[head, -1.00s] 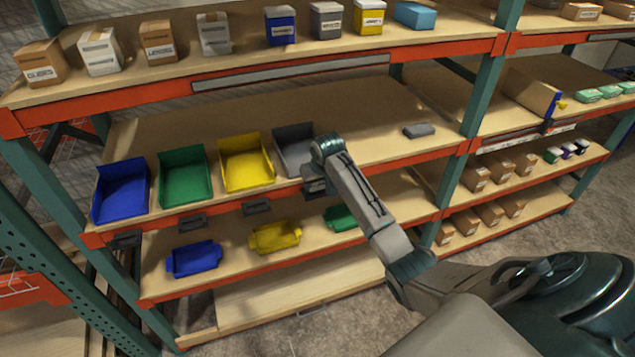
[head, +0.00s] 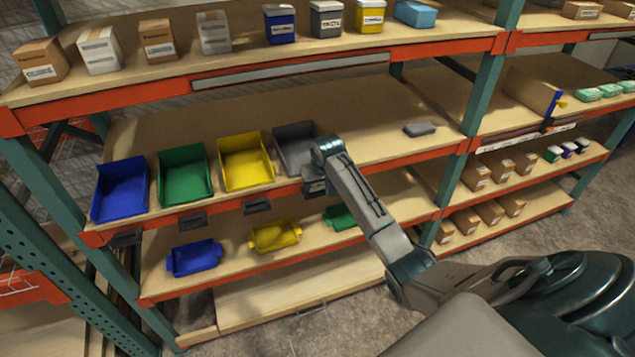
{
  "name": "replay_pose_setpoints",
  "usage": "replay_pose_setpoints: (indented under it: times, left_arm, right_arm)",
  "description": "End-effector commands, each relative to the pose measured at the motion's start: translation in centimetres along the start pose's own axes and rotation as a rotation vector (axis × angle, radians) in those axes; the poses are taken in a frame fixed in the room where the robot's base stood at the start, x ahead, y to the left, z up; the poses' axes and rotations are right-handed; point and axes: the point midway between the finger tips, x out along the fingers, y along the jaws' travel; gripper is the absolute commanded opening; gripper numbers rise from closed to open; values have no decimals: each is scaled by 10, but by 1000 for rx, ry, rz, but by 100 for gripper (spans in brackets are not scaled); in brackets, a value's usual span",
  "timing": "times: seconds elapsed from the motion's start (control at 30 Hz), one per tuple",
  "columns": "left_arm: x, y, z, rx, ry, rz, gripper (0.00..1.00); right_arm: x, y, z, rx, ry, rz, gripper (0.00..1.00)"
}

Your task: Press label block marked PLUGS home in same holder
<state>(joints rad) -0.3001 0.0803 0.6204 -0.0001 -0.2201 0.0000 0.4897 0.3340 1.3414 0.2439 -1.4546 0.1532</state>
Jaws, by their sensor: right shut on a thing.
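My right gripper (head: 316,187) is at the front edge of the middle shelf, below the grey bin. It points at the edge and is shut on a small block there, most likely the label block. The block and the holder behind it are mostly hidden by my gripper and wrist. No PLUGS lettering can be read, and I cannot tell how deep the block sits. Other dark holders show along the same edge, one below the yellow bin (head: 257,207) and one below the green bin (head: 193,220). My left gripper is not in view.
Blue (head: 121,192), green (head: 184,177), yellow (head: 246,163) and grey (head: 295,148) bins stand on the middle shelf (head: 370,135). A small grey item (head: 420,129) lies to their right. Smaller bins sit on the shelf below. Boxes line the top shelf.

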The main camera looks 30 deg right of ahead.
Motion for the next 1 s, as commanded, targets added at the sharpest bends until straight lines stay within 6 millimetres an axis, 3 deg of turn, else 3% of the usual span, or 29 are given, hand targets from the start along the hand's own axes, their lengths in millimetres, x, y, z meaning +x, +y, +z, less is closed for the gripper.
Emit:
replay_pose_setpoints:
  times: [1.0]
  left_arm:
    - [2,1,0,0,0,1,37]
  right_arm:
    - [11,0,6,0,-4,0,25]
